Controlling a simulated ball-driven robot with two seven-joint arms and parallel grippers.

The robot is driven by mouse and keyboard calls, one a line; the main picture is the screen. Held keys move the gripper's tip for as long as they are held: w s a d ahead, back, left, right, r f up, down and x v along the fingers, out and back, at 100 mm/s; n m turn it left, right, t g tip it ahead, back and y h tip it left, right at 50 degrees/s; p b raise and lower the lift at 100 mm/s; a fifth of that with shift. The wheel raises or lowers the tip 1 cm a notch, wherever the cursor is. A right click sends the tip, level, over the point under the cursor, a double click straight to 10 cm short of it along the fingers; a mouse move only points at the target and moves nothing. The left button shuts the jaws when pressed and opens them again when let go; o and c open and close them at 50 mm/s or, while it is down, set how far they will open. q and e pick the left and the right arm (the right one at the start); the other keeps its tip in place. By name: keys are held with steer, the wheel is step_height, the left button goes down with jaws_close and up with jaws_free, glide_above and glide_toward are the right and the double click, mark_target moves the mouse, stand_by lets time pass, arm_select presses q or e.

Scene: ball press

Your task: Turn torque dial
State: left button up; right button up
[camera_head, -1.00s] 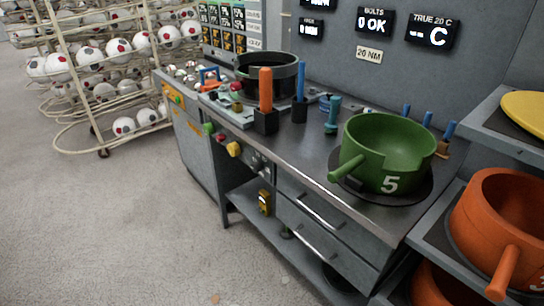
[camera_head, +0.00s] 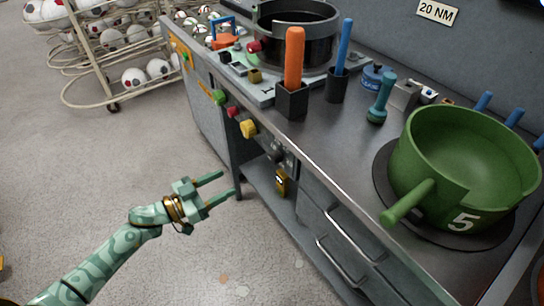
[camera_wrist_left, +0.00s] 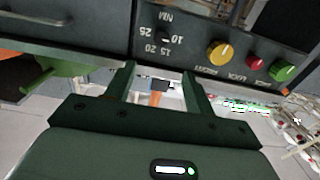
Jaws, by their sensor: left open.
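The torque dial (camera_head: 279,156) is a small dark knob on the bench's front panel, right of the yellow knob (camera_head: 249,129). In the left wrist view the dial (camera_wrist_left: 164,40) shows upside down, ringed by the marks 10, 15, 20, 25 and NM. I cannot read its pointer clearly. My left gripper (camera_head: 228,184) is green, open and empty, in front of the bench and apart from the dial, to its lower left. In the left wrist view its two fingers (camera_wrist_left: 157,78) point towards the panel, with the dial beyond their tips. My right gripper is not in view.
Drawer handles (camera_head: 341,258) stick out at the right. A green pot (camera_head: 465,160) and a black pot (camera_head: 295,30) stand on top. The floor before the bench is clear.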

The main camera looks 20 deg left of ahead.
mark_target(271, 160)
arm_select(q)
steer(key=b+x, duration=0.1)
steer(key=x, duration=0.6)
steer(key=b+x, duration=0.2)
steer(key=x, duration=0.5)
steer(key=shift+w+f+b, duration=0.25)
steer(key=shift+b, duration=0.05)
steer(key=shift+w+d+r, duration=0.1)
steer(key=shift+w+d, duration=0.35)
steer(key=c, duration=1)
